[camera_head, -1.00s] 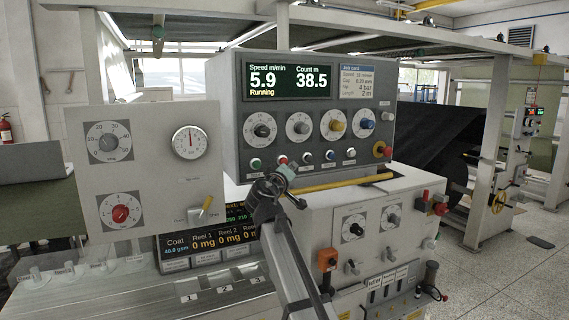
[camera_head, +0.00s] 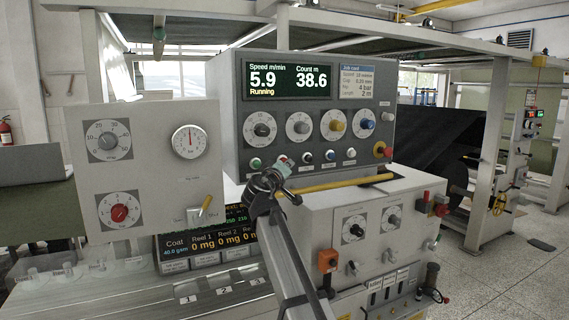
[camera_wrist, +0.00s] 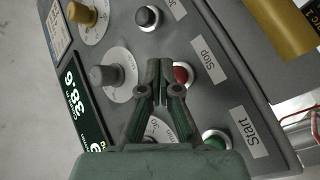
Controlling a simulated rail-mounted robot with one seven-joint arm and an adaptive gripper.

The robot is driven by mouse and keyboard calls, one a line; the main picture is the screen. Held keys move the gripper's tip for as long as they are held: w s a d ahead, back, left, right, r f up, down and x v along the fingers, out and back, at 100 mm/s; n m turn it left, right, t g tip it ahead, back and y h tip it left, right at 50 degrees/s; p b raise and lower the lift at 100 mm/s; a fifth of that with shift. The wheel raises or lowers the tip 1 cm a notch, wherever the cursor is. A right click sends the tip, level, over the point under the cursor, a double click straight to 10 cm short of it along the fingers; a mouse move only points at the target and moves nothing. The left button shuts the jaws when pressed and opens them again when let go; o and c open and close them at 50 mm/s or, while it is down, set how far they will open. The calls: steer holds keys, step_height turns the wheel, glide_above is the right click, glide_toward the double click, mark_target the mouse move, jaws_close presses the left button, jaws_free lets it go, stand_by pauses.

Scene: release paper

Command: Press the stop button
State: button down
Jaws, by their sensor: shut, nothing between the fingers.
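The red stop button (camera_wrist: 182,75) is on the grey control panel, beside a label reading "Stop" in the wrist view. My gripper (camera_wrist: 158,66) is shut and empty, with its fingertips just left of the button in that view. Whether the fingers touch the panel or hover over it, I cannot tell.
The green start button (camera_head: 256,163) is left of my gripper. Other small buttons and a red emergency knob (camera_head: 388,153) lie to the right. Dials are above the row. A yellow bar (camera_head: 328,184) runs below the panel. The display (camera_head: 288,77) reads "Running".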

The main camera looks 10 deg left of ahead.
steer(key=shift+w+a, duration=0.1)
steer(key=shift+w, duration=0.05)
stand_by(0.7)
steer(key=shift+w+a+b, duration=0.15)
steer(key=shift+w+b, duration=0.1)
steer(key=shift+b, duration=0.3)
steer(key=shift+w+a+b, duration=0.25)
steer(key=shift+w+b, duration=0.1)
stand_by(0.7)
steer(key=shift+s+d, duration=0.5)
steer(key=shift+s, duration=0.25)
steer(key=s+d, duration=0.1)
steer(key=s, duration=0.1)
steer(key=s+d, duration=0.1)
steer(key=s, duration=0.1)
steer(key=shift+s+d, duration=0.1)
steer(key=shift+d, duration=0.2)
stand_by(0.4)
stand_by(0.5)
